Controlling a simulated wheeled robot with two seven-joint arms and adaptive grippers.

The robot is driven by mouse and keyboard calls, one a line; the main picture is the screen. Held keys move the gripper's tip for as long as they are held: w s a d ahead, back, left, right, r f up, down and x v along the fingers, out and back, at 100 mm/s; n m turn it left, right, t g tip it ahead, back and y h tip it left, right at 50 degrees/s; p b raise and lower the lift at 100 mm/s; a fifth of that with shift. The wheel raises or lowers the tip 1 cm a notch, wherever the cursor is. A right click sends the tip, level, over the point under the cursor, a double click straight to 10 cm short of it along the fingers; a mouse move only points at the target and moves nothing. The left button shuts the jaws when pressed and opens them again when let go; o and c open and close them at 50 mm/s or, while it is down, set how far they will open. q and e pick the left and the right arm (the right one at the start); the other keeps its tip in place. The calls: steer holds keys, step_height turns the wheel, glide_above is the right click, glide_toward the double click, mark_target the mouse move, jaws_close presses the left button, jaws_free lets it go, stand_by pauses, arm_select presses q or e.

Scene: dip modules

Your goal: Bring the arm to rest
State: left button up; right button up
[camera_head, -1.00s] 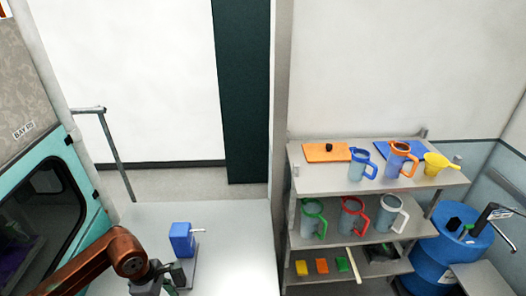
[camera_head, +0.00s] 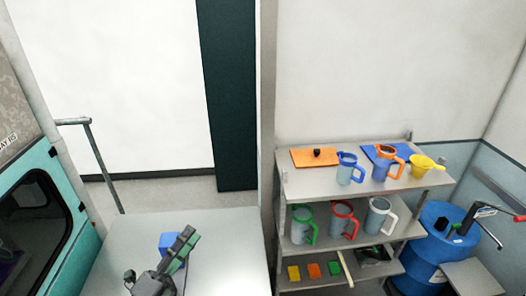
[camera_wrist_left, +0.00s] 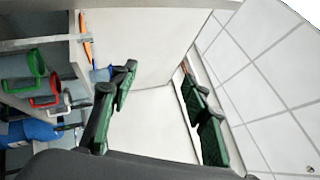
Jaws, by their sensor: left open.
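My left gripper (camera_head: 162,262) is low in the head view, in front of the grey worktop. Its dark fingers with green pads are spread apart, with nothing between them. A blue block-shaped device (camera_head: 168,242) stands on the worktop (camera_head: 225,240) and is partly hidden behind the gripper. My right gripper is in neither view.
A shelf unit (camera_head: 296,188) at the right holds several jugs, a yellow scoop (camera_head: 422,165) and coloured blocks. A blue drum (camera_head: 425,262) stands beside it. A teal vehicle body (camera_head: 42,165) and a metal rail (camera_head: 105,165) are at the left.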

arm_select(q)
steer(key=w+a+f+n+y, duration=0.1)
steer(key=a+f+n+y, duration=1.15)
steer(key=a+n, duration=0.3)
steer(key=s+a+f+n+g+y, duration=0.1)
steer(key=s+a+f+n+g, duration=0.2)
steer(key=f, duration=0.5)
steer(key=s+a+f+n+g+y, duration=0.2)
steer(key=s+f+n+g, duration=0.15)
steer(key=f, duration=0.35)
steer(key=s+d+f+n+g+h, duration=0.1)
steer(key=s+d+f+n+g, duration=0.2)
steer(key=s+f, duration=0.55)
steer(key=s+d+f+n+g+h, duration=0.2)
steer(key=s+f+g, duration=0.3)
steer(key=s+f, duration=0.3)
steer(key=s+d+f+g+b, duration=0.2)
steer(key=f+b, duration=0.5)
steer(key=f, duration=2.8)
steer(key=s+f+b, duration=0.5)
steer(key=s+f, duration=1.5)
steer(key=f, duration=0.3)
steer(key=shift+a+f+m+g, duration=0.2)
steer(key=shift+a+m+g, duration=0.1)
steer(key=shift+m+g, duration=0.15)
